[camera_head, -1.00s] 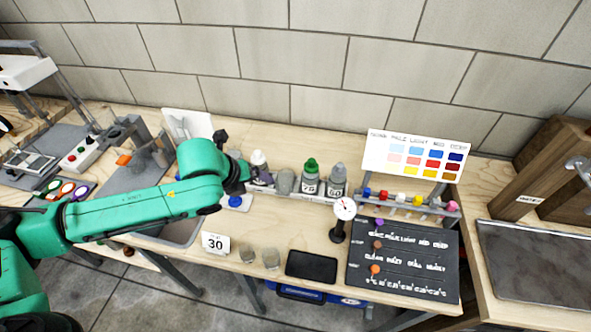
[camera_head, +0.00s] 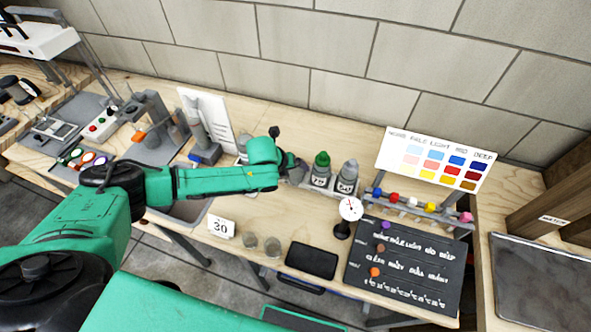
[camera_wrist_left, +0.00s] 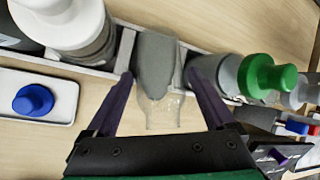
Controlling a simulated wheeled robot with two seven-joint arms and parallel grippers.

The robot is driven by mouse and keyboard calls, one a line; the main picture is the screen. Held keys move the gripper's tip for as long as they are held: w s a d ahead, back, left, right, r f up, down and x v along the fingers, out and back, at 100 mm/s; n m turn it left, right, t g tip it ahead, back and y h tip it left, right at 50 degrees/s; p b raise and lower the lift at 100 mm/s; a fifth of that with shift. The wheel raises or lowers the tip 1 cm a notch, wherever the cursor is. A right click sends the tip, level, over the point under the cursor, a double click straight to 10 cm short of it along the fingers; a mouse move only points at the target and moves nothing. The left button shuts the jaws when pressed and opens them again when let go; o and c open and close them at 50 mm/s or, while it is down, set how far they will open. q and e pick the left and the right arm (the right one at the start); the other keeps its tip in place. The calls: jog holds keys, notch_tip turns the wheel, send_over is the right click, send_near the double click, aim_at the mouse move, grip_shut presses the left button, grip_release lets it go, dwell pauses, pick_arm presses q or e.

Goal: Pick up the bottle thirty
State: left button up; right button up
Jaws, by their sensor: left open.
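My left gripper (camera_head: 293,168) reaches over the bottle rack (camera_head: 324,189) on the bench. In the left wrist view, its dark purple fingers (camera_wrist_left: 160,78) are open on either side of a grey bottle with a clear end (camera_wrist_left: 158,62). I cannot tell whether they touch it, and no label shows on it. A green-capped bottle (camera_head: 321,168) stands just right of the gripper, with a grey-capped bottle (camera_head: 347,177) beyond; their labels are too small to read surely. My right gripper is out of view.
A card reading 30 (camera_head: 221,227) stands at the front edge beside two small clear cups (camera_head: 272,246). A blue-knobbed white dish (camera_wrist_left: 35,98) is near the gripper.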

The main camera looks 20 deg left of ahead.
pick_arm(q)
jog(key=shift+w+f, duration=0.15)
jog(key=shift+f, duration=0.1)
grip_shut()
jog(key=shift+r, duration=0.1)
